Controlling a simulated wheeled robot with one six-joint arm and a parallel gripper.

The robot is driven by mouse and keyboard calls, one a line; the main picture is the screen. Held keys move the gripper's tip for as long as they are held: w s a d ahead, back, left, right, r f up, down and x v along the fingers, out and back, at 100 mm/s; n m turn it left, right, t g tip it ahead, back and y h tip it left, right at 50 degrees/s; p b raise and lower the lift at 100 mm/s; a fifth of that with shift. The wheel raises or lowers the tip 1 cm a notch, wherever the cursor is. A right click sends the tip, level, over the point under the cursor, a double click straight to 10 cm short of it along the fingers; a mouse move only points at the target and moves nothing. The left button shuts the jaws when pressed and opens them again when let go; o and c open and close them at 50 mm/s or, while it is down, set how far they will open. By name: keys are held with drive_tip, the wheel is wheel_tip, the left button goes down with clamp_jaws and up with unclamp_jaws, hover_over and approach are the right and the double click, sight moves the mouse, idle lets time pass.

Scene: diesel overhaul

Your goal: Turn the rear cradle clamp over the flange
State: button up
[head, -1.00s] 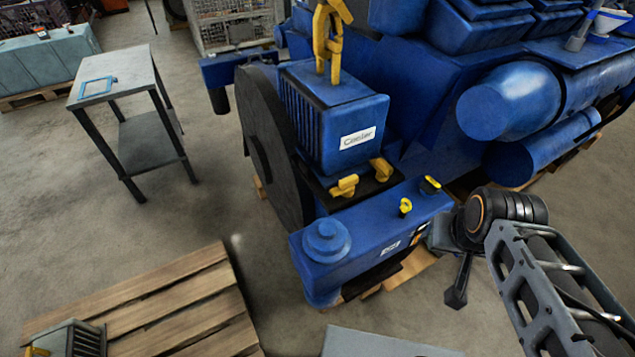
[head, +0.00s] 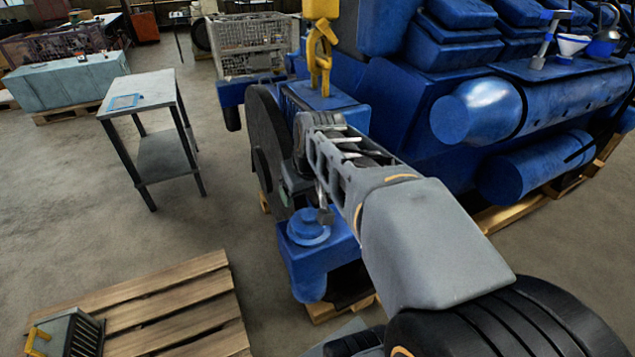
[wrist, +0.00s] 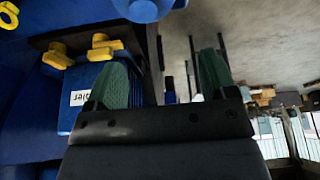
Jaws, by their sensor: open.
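Two yellow clamps show in the wrist view, which is upside down: one (wrist: 58,56) farther left, the other (wrist: 104,46) closer to my gripper (wrist: 162,70). Both sit at the dark flange plate (wrist: 80,30) beside the blue cooler (wrist: 75,110) with its white label. I cannot tell which clamp is the rear one. My gripper is open and empty, its two green fingers wide apart, with the nearer finger overlapping the cooler in the picture. In the head view my arm hides both clamps and most of the cooler (head: 318,95).
A yellow hook (head: 322,60) hangs over the cooler. A dark flywheel (head: 266,145) stands left of it and a blue block with a round cap (head: 308,228) in front. A grey table (head: 150,100) and wooden pallet (head: 170,310) stand left, with clear floor between.

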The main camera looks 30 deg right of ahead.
drive_tip(key=shift+o, duration=0.5)
drive_tip(key=w+d+r+b, duration=0.1)
drive_tip(key=w+d, duration=0.1)
drive_tip(key=d, duration=0.5)
drive_tip(key=w+d, duration=0.3)
drive_tip(key=d, duration=0.4)
drive_tip(key=shift+w+d+r+m+b, duration=0.3)
drive_tip(key=shift+d+r+m+b, duration=0.05)
drive_tip(key=shift+d+m, duration=0.05)
drive_tip(key=x, duration=0.8)
drive_tip(key=d+x, duration=0.1)
drive_tip(key=x, duration=0.4)
drive_tip(key=shift+w+p, duration=0.25)
drive_tip(key=shift+p, duration=0.15)
drive_tip(key=shift+c, duration=0.3)
